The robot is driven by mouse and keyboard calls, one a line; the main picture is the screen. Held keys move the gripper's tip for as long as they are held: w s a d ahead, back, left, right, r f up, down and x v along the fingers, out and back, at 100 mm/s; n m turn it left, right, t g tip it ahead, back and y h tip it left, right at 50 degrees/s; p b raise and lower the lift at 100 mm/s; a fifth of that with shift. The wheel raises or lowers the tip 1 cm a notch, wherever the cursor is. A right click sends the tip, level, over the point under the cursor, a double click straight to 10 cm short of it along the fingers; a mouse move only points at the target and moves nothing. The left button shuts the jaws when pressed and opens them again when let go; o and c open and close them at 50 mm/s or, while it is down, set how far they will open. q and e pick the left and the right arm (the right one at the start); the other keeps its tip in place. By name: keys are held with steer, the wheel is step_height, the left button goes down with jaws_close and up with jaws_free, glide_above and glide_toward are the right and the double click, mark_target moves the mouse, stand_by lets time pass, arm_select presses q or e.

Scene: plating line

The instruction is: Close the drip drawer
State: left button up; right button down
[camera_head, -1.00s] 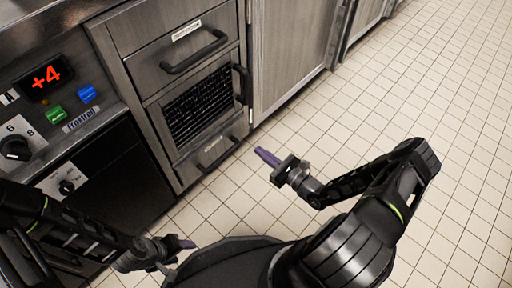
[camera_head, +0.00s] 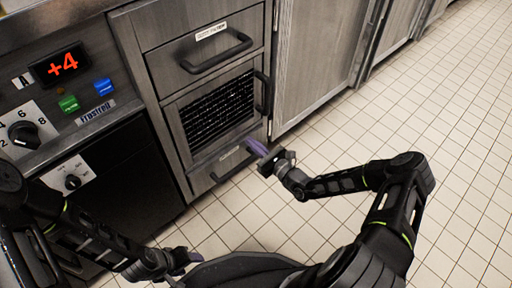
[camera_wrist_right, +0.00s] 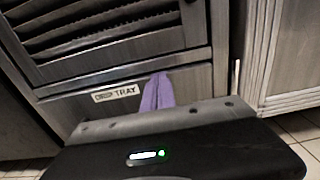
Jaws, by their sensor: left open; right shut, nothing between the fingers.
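The drip drawer (camera_head: 205,177) is the low metal front with a dark bar handle, under the louvred grille. In the right wrist view its front (camera_wrist_right: 75,108) carries a "DRIP TRAY" label (camera_wrist_right: 116,93). It looks near flush with the cabinet, but I cannot tell if a small gap remains. My right gripper (camera_head: 257,147) is shut and empty, its purple fingers pointing at the drawer's right part. The fingers (camera_wrist_right: 158,92) overlap the drawer front in the wrist view; contact is unclear. My left gripper (camera_head: 190,256) is open and low, near my base, away from the drawer.
Above the drip drawer are a louvred grille panel (camera_head: 218,106) and a labelled upper drawer (camera_head: 165,65) with a bar handle. A control panel with a +4 display (camera_head: 62,64) stands at left. A cabinet door (camera_head: 315,60) is at right. Tiled floor (camera_head: 440,120) is clear at right.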

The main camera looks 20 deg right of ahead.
steer(key=shift+p+x, duration=0.45)
steer(key=shift+x, duration=0.4)
arm_select(q)
steer(key=shift+s+r, duration=0.15)
steer(key=shift+r, duration=0.25)
arm_select(e)
steer(key=shift+w+r, duration=0.15)
arm_select(q)
steer(key=shift+s, duration=0.1)
